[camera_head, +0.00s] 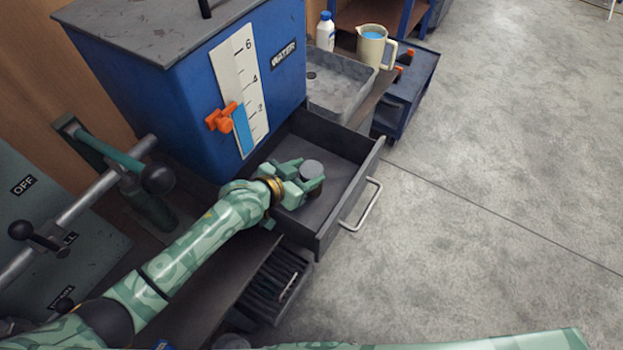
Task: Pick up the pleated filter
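A small round object with a flat grey top (312,168), probably the pleated filter, is in the open dark drawer (350,200). Its sides are mostly hidden, and I cannot make out any pleats. My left gripper (306,179) reaches into the drawer from the left. Its green fingers are on either side of the grey-topped object. I cannot tell whether they touch or grip it, or whether it is lifted off the drawer floor. My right gripper is not in view.
A blue water tank (190,105) with an orange valve (221,117) stands behind the drawer. A grey basin (340,85), a white bottle (325,32) and a jug (374,48) are beyond. A lower drawer (278,285) is partly open. The floor at right is clear.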

